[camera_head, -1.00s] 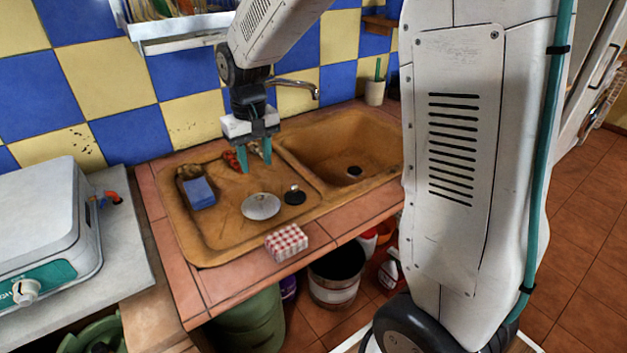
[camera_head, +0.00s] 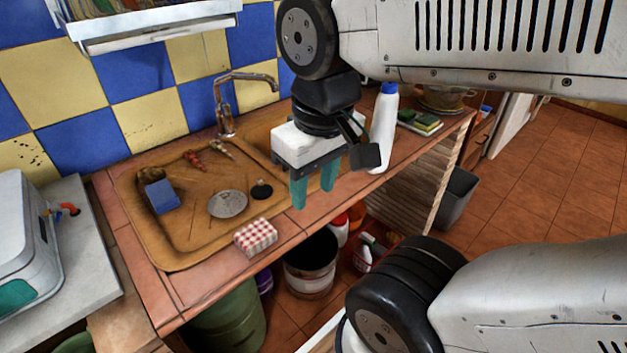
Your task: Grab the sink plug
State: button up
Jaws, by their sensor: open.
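The sink plug (camera_head: 261,190) is a small black disc with a lighter knob on top. It lies on the sink's brown drainboard (camera_head: 170,235), just right of a round metal strainer disc (camera_head: 228,204). My gripper (camera_head: 314,192) points down with its two green fingers apart and nothing between them. In the picture it is to the right of the plug, above the front part of the sink. It hides much of the sink basin.
A blue sponge (camera_head: 161,196) lies at the drainboard's left. A red-checked box (camera_head: 256,238) sits on the tiled front edge. The faucet (camera_head: 227,105) rises behind. A white bottle (camera_head: 383,130) stands right of my gripper. A bucket (camera_head: 310,262) is below the counter.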

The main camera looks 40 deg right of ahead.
aim_at(261, 191)
jog(key=u, duration=0.05)
jog(key=k, duration=0.5)
jog(key=u, duration=1.15)
jog(key=i, duration=0.65)
jog(key=z, duration=1.25)
